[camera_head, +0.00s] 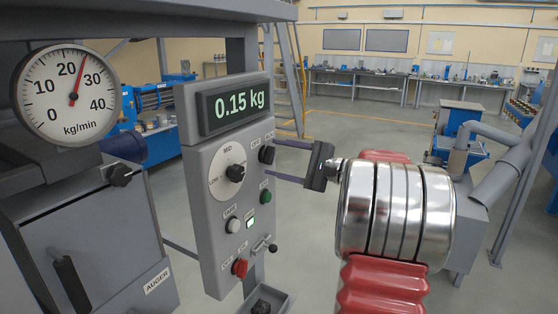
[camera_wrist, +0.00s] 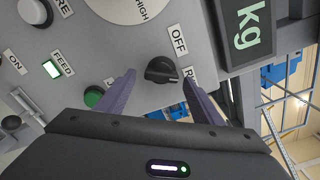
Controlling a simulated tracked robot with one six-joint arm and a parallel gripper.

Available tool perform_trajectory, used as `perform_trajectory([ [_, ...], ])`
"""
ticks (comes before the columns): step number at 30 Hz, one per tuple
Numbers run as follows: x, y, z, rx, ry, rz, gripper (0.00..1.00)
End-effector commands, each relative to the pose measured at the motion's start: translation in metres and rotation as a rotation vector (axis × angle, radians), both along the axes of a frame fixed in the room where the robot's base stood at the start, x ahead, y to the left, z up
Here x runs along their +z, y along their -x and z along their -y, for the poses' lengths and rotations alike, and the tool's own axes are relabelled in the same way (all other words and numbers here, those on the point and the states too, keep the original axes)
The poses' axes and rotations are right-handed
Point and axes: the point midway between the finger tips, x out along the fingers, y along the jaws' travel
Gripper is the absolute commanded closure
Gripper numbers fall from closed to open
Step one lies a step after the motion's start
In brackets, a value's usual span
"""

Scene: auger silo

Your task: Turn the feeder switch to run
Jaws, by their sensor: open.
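The feeder switch (camera_head: 266,155) is a black rotary knob at the upper right of the grey control panel (camera_head: 205,165). It also shows in the wrist view (camera_wrist: 161,70), beside an OFF label (camera_wrist: 178,40) and a partly hidden label starting with R (camera_wrist: 191,76). Its ridge points roughly right there; I cannot tell its exact setting. My gripper (camera_head: 274,160) is open at the panel's right side. In the wrist view its purple fingers (camera_wrist: 158,78) stand on either side of the knob. I cannot tell whether either finger touches it.
The panel also has a LOW/MID/HIGH dial (camera_head: 235,173), green button (camera_head: 265,197), white button (camera_head: 233,225), lit FEED lamp (camera_head: 251,224), red button (camera_head: 240,267) and small lever (camera_head: 265,244). The display (camera_head: 234,104) reads 0.15 kg. The gauge (camera_head: 67,92) reads about 24 kg/min.

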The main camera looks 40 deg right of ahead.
Motion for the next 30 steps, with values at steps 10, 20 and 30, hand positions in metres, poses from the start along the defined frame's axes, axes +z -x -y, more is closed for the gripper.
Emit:
perform_trajectory([
  [10,-0.001,0.041,0.016,-0.004,-0.001,-0.001,0.39],
  [20,-0.001,0.095,0.035,-0.005,-0.001,-0.001,0.39],
  [30,-0.002,0.128,0.046,-0.002,-0.001,-0.001,0.39],
])
